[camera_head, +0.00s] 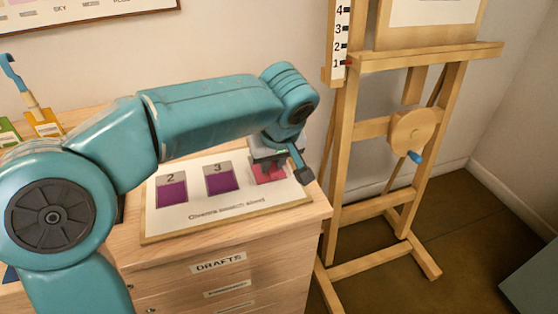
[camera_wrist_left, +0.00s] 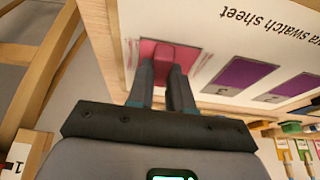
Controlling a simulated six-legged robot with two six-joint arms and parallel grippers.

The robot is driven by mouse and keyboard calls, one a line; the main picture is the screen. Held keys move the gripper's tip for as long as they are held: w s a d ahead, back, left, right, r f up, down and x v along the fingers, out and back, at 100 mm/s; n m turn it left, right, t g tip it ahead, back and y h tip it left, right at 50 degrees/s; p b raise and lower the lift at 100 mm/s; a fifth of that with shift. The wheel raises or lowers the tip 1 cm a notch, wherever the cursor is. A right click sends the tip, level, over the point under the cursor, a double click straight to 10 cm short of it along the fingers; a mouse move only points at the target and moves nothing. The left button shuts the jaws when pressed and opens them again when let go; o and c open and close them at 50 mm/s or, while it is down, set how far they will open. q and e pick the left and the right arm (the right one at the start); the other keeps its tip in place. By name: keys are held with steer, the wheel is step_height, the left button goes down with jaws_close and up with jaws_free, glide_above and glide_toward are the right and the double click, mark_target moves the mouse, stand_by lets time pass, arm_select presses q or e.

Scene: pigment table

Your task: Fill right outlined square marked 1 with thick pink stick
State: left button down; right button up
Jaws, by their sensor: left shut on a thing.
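The swatch sheet (camera_head: 225,205) lies on the cabinet top. Its right outlined square (camera_head: 268,175) shows pink colour; my left gripper covers its number in the head view. In the left wrist view this square (camera_wrist_left: 187,46) looks largely pink, with faint pink streaks beside it. My left gripper (camera_head: 272,163) is over the square, pointing down. Its fingers (camera_wrist_left: 161,88) are shut on a pink stick (camera_wrist_left: 163,54), whose end is at the square; I cannot tell whether it touches the paper. The squares marked 2 (camera_head: 172,195) and 3 (camera_head: 221,182) are purple. My right gripper is out of view.
A wooden easel (camera_head: 345,150) with a number scale stands right of the wooden cabinet (camera_head: 230,262). Coloured holders, one with a blue-tipped tool (camera_head: 25,85), stand at the back left. The sheet's front strip is clear.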

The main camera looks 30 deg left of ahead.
arm_select(q)
steer(key=shift+r, duration=0.15)
step_height(320, 180, up, 7)
steer(key=p, duration=0.6)
